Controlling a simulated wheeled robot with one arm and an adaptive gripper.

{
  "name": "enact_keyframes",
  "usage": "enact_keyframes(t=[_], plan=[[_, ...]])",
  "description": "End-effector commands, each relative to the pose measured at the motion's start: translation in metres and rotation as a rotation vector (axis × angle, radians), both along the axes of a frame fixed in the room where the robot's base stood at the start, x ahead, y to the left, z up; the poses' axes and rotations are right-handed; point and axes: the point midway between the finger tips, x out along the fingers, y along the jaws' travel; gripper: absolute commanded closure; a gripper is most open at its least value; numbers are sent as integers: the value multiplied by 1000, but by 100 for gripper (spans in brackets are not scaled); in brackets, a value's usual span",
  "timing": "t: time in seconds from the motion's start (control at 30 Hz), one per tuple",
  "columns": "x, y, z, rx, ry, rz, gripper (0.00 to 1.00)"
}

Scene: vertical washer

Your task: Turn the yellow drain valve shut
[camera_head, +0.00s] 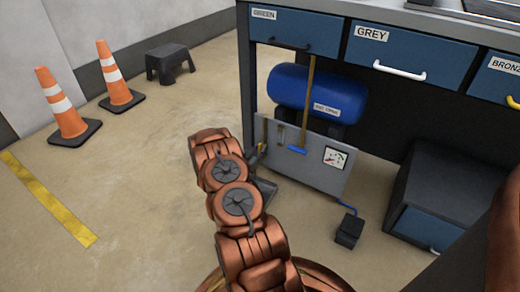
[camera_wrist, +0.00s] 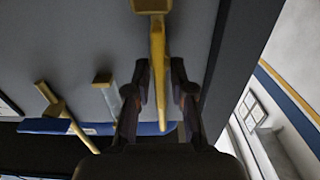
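The yellow valve lever (camera_wrist: 158,60) hangs from a yellow block at the top of the wrist view. It lies between the two fingers of my gripper (camera_wrist: 160,82). The dark fingers stand apart on either side of it, so the gripper is open around the lever; I cannot tell whether a finger touches it. In the head view a small yellow lever (camera_head: 264,131) shows at the left end of the grey panel (camera_head: 318,170). My gripper (camera_head: 260,157) is just below it, partly hidden by my arm.
A blue tank (camera_head: 300,90) lies behind the panel under the workbench. A black pedal box (camera_head: 349,229) is on the floor. Cones (camera_head: 65,105) and a stool (camera_head: 168,62) stand left; the floor between is clear.

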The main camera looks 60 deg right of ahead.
Motion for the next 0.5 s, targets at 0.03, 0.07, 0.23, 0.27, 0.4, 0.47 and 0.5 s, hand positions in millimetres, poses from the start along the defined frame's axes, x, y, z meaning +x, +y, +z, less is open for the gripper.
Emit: enact_keyframes(t=[0.03, 0.07, 0.23, 0.27, 0.4, 0.47, 0.5], plan=[[0, 0, 0, 0, 0, -1, 96], [0, 0, 0, 0, 0, -1, 99], [-1, 0, 0, 0, 0, -1, 100], [-1, 0, 0, 0, 0, -1, 100], [-1, 0, 1, 1, -10, -1, 100], [-1, 1, 2, 2, -19, -1, 100], [0, 1, 2, 2, -27, -1, 100]])
